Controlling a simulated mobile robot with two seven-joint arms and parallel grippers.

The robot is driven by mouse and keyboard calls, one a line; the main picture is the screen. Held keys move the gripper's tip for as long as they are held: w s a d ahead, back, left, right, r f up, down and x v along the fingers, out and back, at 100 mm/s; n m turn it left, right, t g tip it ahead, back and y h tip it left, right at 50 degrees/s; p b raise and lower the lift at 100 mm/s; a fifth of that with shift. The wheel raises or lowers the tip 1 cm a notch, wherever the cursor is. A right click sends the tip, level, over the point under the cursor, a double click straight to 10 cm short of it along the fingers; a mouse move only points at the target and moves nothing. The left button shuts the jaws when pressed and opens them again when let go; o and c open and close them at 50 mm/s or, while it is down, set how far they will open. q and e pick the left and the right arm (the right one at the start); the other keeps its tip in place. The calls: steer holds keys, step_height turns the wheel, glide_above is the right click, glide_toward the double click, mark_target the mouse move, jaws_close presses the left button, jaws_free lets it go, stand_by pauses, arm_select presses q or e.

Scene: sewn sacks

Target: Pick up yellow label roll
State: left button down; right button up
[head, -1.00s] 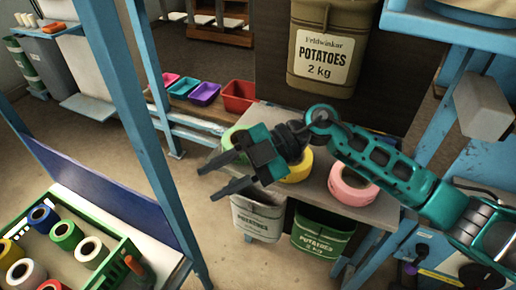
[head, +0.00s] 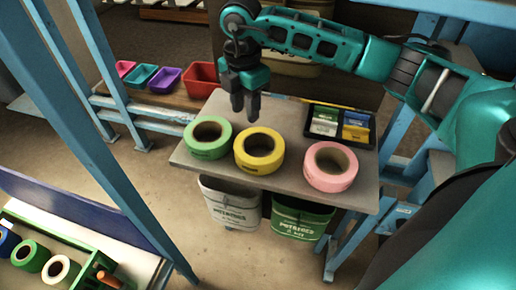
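The yellow label roll (head: 259,163) lies flat on the grey shelf board (head: 200,166), between the green roll (head: 208,150) and the pink roll (head: 330,178). Its hole faces up. My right gripper (head: 246,113) points down just behind and above the yellow roll, apart from it as far as I can see. A small gap shows between its two fingers, and nothing is between them. My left gripper is not in view.
A black tray (head: 340,143) with small blue, green and white items sits on the board at the right. Coloured bins, one a red bin (head: 201,80), stand behind left. Potato sacks, one a green sack (head: 301,219), are below the board. A blue post (head: 98,135) rises at left.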

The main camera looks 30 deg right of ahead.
mark_target(245, 134)
step_height(245, 134, down, 7)
steer(key=shift+w+a+f, duration=0.1)
steer(key=shift+a+f, duration=0.05)
steer(key=shift+f, duration=0.05)
stand_by(0.3)
steer(key=shift+c, duration=0.3)
jaws_close()
steer(key=shift+r, duration=0.1)
